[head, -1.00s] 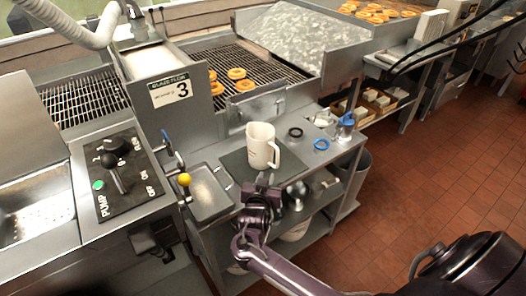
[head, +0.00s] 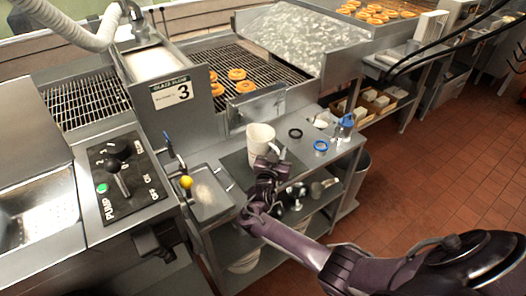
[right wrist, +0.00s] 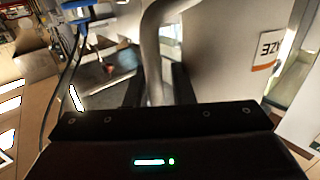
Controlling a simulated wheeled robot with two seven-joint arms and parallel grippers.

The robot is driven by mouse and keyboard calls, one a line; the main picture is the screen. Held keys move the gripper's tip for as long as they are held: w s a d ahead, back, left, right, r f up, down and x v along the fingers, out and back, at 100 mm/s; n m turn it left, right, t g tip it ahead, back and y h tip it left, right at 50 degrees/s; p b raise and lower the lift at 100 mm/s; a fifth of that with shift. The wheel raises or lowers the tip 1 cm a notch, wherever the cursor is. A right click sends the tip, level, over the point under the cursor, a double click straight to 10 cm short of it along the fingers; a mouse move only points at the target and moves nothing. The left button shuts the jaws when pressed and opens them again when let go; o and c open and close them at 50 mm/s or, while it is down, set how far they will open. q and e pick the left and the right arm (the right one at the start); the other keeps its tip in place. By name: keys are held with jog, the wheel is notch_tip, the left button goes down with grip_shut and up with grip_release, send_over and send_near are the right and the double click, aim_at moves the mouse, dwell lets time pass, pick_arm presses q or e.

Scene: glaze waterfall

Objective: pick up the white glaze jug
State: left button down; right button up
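The white glaze jug (head: 259,137) stands upright on a dark mat (head: 234,168) on the steel side table. My right gripper (head: 270,163) is at the jug's near side and hides its lower part in the head view. In the right wrist view the jug's body (right wrist: 225,60) fills the right side, with a label on it. Its handle (right wrist: 154,70) passes between the two fingers of my right gripper (right wrist: 160,88). The fingers stand apart, with a gap between the handle and the right finger. My left gripper is not in view.
A black ring (head: 295,133) and a blue ring (head: 321,146) lie to the right. The glazing rack with doughnuts (head: 238,74) is behind, with a raised steel wall.

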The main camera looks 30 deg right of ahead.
grip_shut()
jog(key=shift+r, duration=0.2)
dwell(0.4)
